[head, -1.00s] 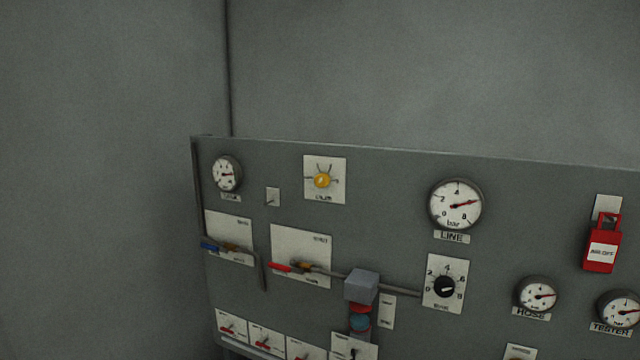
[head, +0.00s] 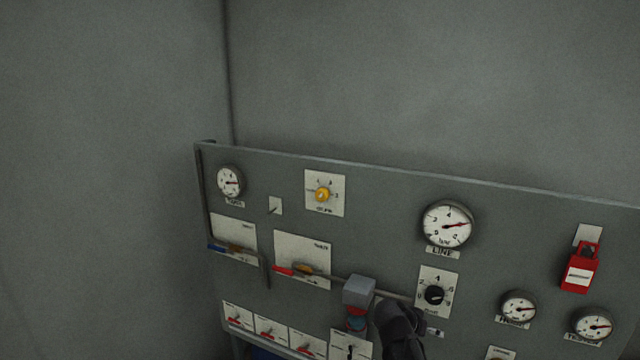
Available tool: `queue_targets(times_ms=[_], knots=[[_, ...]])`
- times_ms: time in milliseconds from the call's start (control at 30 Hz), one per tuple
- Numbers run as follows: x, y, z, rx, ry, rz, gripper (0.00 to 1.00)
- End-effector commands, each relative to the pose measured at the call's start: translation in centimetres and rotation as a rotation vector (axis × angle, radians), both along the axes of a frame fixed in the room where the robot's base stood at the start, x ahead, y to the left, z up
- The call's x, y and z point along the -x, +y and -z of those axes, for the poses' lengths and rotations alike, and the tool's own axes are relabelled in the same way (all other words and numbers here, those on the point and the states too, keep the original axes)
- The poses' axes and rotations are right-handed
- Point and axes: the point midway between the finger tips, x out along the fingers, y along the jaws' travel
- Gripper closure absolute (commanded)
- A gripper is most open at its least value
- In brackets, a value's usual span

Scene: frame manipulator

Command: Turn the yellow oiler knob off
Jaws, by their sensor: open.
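The yellow oiler knob (head: 322,194) sits on a square white plate (head: 338,207) near the top left of the grey panel. Marks are printed around it, but the small lettering and its exact setting are hard to read. My gripper (head: 398,318) is a dark shape at the bottom of the head view, below and to the right of the yellow knob and well apart from it. It is open, with no object seen in it. Its fingers are blurred and partly out of the frame.
A black knob (head: 434,295), the line gauge (head: 447,224), red and blue levers and a red lockout tag (head: 579,272) are also on the panel. The space before the upper panel is clear.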

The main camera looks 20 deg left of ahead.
Motion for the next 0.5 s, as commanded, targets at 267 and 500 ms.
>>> queue_targets(times_ms=[267,500], knots=[[-3.0,11.5,-10.4,0.015,-0.316,-0.09,0.11],[-2.9,22.6,-18.6,-0.034,-0.574,-0.215,0.11]])
